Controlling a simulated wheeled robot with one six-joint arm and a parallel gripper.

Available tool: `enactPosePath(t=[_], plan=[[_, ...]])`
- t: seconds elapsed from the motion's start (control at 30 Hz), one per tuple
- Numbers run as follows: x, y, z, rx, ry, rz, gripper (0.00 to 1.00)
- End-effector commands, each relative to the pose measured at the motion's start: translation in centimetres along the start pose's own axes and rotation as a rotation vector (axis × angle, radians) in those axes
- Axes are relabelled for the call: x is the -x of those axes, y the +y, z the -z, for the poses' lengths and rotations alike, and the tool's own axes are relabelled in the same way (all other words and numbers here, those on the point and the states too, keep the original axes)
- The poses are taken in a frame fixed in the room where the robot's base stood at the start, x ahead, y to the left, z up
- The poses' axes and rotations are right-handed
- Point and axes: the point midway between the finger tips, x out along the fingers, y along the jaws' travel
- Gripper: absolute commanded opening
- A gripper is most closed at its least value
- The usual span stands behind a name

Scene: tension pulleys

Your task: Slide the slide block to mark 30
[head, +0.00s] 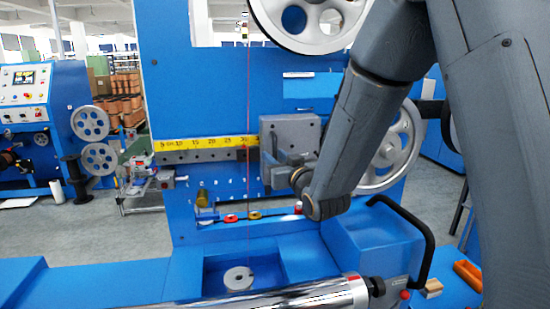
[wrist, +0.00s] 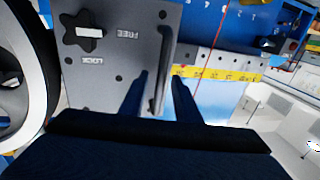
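The slide block (head: 291,133) is a grey box at the right end of the yellow scale (head: 200,142) on the rail. Its left edge sits just right of the number that looks like 30. In the wrist view its grey plate (wrist: 105,95) carries a black knob (wrist: 83,31) with FREE and LOCK labels. The knob's white bar points towards FREE. A grey bar handle (wrist: 164,65) stands on the plate. My gripper (wrist: 161,80) is open, with one finger on each side of the handle and visible gaps. In the head view my gripper (head: 285,172) is partly hidden at the block's front.
A thin red line (head: 248,100) runs vertically just left of the block. Large grey pulleys stand above the block and to its right (head: 388,150). A black curved handle (head: 418,240) and a shiny roller (head: 300,299) are below. The rail left of the block looks clear.

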Motion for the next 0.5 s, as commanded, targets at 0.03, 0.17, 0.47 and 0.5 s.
enactPosePath(t=[0.03,0.17,0.47,0.5], plan=[[0.7,0.1,0.0,0.000,0.000,-0.001,0.29],[2.8,0.1,-0.1,0.000,0.001,-0.002,0.29],[6.6,0.1,0.0,0.000,0.001,-0.002,0.29],[6.8,0.1,-0.1,0.000,0.000,-0.002,0.29]])
